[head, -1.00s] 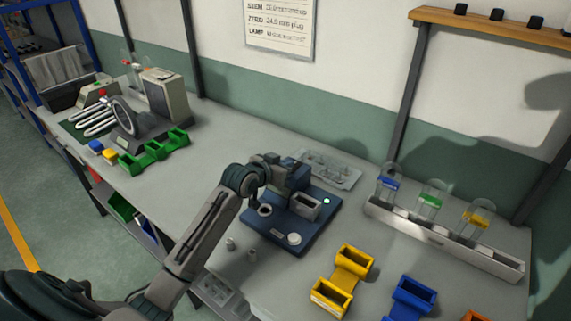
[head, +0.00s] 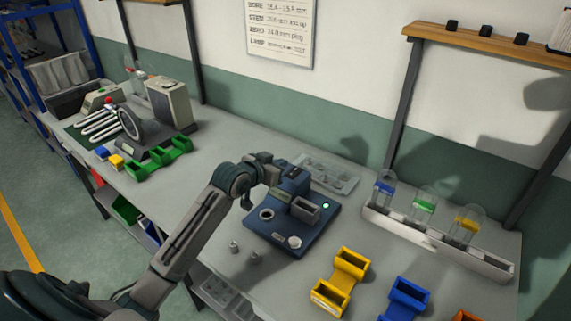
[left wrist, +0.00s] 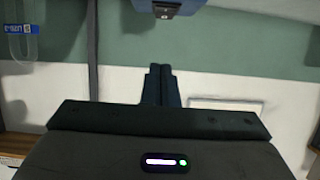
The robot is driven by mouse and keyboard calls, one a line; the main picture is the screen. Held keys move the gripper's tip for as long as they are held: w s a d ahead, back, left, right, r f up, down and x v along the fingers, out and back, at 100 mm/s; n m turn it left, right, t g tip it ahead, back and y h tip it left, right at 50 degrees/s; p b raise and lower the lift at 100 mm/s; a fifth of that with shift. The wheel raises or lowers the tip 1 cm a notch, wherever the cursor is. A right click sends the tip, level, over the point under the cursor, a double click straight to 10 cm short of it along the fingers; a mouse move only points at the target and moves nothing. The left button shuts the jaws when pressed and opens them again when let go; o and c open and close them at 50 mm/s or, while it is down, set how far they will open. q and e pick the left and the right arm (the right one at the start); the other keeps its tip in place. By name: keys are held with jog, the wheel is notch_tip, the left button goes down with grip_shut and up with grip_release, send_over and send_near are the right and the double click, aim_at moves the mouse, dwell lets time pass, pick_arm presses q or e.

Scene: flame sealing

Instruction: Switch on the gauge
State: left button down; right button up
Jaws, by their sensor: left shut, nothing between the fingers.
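The gauge (head: 268,228) is a dark blue base plate on the bench with a raised blue block at its back, a small display, a grey box-shaped part, a ring and a round knob. A small lamp (head: 326,206) at its right edge glows green. My left gripper (head: 279,176) is beside the upper left of the raised block; whether it touches is hard to tell. In the left wrist view its fingers (left wrist: 160,86) are together and hold nothing. A blue part with a grey fitting, probably the gauge's block, hangs at that view's top edge. My right gripper is not in view.
A clear tray (head: 325,174) lies behind the gauge. Yellow (head: 341,283) and blue (head: 407,300) holders stand in front. Two small metal pieces (head: 234,247) lie near the front edge.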

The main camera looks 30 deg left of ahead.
pick_arm(q)
jog(key=s+a+b, duration=0.1)
jog(key=s, duration=0.5)
jog(key=shift+s+r+b, duration=0.25)
jog(key=shift+s+b, duration=0.05)
jog(key=shift+b, duration=0.05)
jog(key=shift+f, duration=0.1)
